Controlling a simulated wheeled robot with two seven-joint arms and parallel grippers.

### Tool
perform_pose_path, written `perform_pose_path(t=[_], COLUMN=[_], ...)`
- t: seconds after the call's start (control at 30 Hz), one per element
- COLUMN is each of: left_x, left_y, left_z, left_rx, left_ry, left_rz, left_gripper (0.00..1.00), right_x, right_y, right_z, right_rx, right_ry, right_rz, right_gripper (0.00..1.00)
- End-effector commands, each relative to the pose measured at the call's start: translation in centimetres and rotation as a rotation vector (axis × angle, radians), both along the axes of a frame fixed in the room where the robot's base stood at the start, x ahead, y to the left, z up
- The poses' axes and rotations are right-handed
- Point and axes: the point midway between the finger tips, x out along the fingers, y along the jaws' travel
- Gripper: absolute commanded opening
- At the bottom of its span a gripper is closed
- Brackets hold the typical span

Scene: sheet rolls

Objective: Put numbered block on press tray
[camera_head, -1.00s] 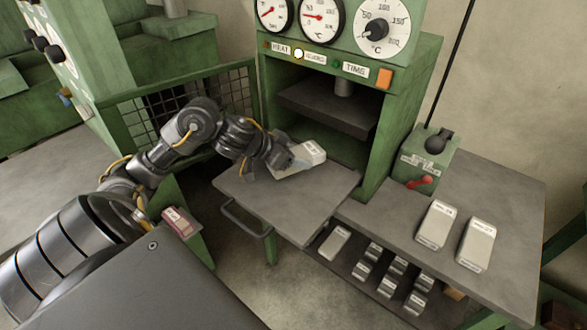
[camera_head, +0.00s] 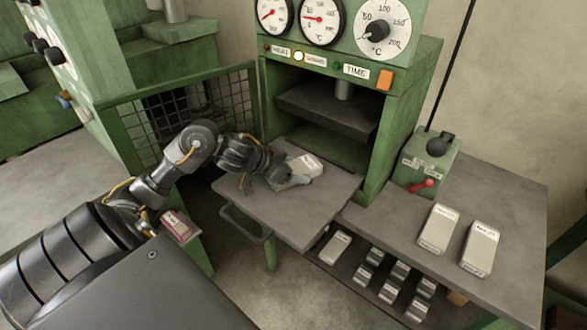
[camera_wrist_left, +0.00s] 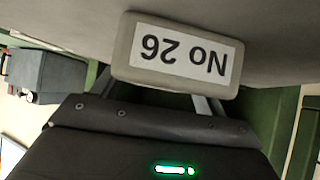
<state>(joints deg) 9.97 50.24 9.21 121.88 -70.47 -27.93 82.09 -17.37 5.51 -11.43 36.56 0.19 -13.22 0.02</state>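A pale numbered block (camera_head: 306,164) with a white label rests on the grey press tray (camera_head: 325,205), near the press opening. In the left wrist view the block (camera_wrist_left: 180,55) fills the upper middle, and its label reads "No 26" upside down. My left gripper (camera_head: 280,181) is low over the tray at the block's near left side. Its fingers look spread apart, with their tips partly hidden by the block in the wrist view. Whether they still touch it cannot be told. My right gripper is not in view.
The green press (camera_head: 405,100) stands behind the tray, its opening empty below the dark upper plate. Two pale blocks (camera_head: 438,228) (camera_head: 479,248) lie on the right table, with several smaller blocks on a shelf below. A lever box (camera_head: 428,160) and a mesh guard (camera_head: 190,110) flank the press.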

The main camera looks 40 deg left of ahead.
Motion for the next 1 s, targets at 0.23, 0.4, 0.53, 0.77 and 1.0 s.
perform_pose_path(t=[0.23, 0.4, 0.53, 0.77, 1.0], left_x=[0.0, 0.0, -1.2, -5.0, -7.7], left_y=[0.0, 0.0, 0.6, 2.0, 3.0], left_z=[0.0, 0.5, 1.3, 4.2, 6.5], left_rx=[0.0, 0.001, 0.006, 0.007, 0.001], left_ry=[0.0, -0.002, -0.001, 0.002, 0.002], left_rz=[0.0, 0.0, 0.001, -0.001, 0.0], left_gripper=[0.83, 0.83, 0.83, 0.83, 0.83], right_x=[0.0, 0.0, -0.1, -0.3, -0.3], right_y=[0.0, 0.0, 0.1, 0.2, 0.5], right_z=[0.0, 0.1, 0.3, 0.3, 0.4], right_rx=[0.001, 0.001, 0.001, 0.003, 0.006], right_ry=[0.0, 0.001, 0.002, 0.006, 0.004], right_rz=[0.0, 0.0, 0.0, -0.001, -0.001], right_gripper=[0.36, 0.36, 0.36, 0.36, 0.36])
